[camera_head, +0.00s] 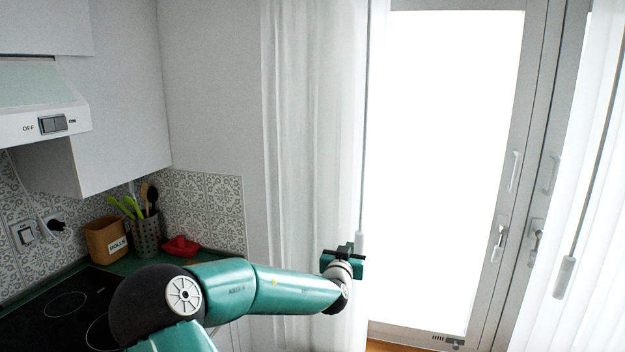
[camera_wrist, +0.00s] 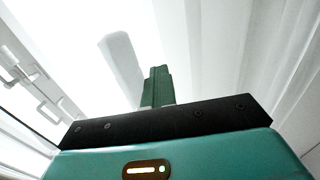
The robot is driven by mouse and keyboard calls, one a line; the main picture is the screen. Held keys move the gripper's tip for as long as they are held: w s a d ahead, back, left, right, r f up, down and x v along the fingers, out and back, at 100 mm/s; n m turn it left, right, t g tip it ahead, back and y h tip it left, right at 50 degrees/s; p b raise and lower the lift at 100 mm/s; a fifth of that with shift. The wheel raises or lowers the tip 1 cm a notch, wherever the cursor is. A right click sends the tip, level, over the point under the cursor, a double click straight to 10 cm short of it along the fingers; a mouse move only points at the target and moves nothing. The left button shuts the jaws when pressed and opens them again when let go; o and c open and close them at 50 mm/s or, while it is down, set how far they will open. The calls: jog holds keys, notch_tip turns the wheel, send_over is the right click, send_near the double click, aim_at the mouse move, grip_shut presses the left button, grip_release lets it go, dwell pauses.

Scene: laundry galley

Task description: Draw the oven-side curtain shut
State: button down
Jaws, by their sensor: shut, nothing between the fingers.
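The oven-side curtain (camera_head: 312,120) is a sheer white curtain hanging bunched at the left of the bright glass door (camera_head: 445,150), most of which is bare. A thin grey rod (camera_head: 364,140) hangs along the curtain's right edge and ends in a pale handle (camera_head: 360,242). My gripper (camera_head: 345,253) is in front of the curtain at the height of that handle. In the wrist view its green fingers (camera_wrist: 157,86) are shut with nothing between them. The pale handle (camera_wrist: 121,60) shows just left of the fingers; I cannot tell whether they touch.
A second sheer curtain (camera_head: 590,200) hangs at the right with its own rod and handle (camera_head: 564,278). The door frame carries handles (camera_head: 500,232). At the left are a black hob (camera_head: 65,305), a utensil pot (camera_head: 146,236), a brown container (camera_head: 106,238) and a red dish (camera_head: 180,246).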

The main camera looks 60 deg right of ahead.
jog(key=shift+s+d, duration=1.65)
jog(key=shift+s, duration=8.8)
jog(key=shift+s+d, duration=1.65)
jog(key=shift+s, duration=8.8)
jog(key=a, duration=0.9)
